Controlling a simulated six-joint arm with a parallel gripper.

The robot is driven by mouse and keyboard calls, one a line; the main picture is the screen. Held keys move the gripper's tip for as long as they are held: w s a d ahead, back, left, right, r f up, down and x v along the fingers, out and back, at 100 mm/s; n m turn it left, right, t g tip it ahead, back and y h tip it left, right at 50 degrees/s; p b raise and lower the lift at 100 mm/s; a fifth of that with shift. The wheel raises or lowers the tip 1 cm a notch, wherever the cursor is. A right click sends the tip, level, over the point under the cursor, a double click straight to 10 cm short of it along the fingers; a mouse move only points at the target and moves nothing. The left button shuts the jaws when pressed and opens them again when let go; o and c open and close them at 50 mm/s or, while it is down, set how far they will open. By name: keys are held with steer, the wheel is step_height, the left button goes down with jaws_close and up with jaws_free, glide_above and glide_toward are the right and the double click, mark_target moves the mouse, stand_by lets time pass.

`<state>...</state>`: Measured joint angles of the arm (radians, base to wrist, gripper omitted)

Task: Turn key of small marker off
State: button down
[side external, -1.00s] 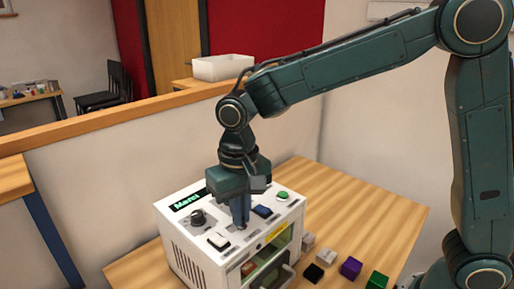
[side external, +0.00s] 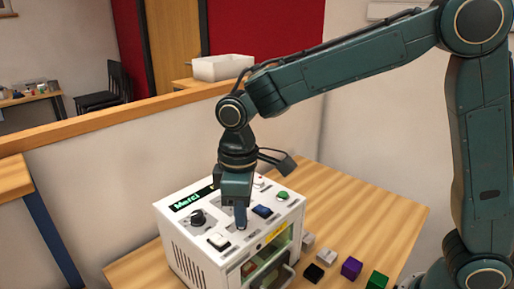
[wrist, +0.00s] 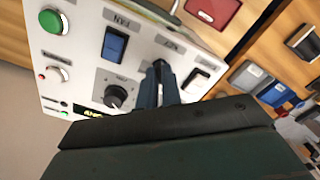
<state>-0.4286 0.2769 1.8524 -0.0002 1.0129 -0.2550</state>
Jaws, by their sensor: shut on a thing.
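The small marker (side external: 190,255) is a white box on the wooden table, with controls on its top panel and a lit green display (side external: 192,199). My gripper (side external: 240,226) points down onto the panel, between the white switch (side external: 218,241) and the blue switch (side external: 262,211). Its fingers (wrist: 160,82) are shut at the key's place, beside the "KEY" label in the wrist view. The key itself is hidden by the fingers, so its angle cannot be seen. A black knob (side external: 198,217) is left of the gripper, and a green button (side external: 282,196) is at the right.
A low wall with a wooden top (side external: 100,123) runs behind.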

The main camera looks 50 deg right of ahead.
steer(key=shift+n, duration=0.6)
steer(key=shift+r, duration=0.1)
steer(key=c, duration=1.6)
jaws_free()
step_height(320, 180, up, 14)
steer(key=shift+f, duration=0.15)
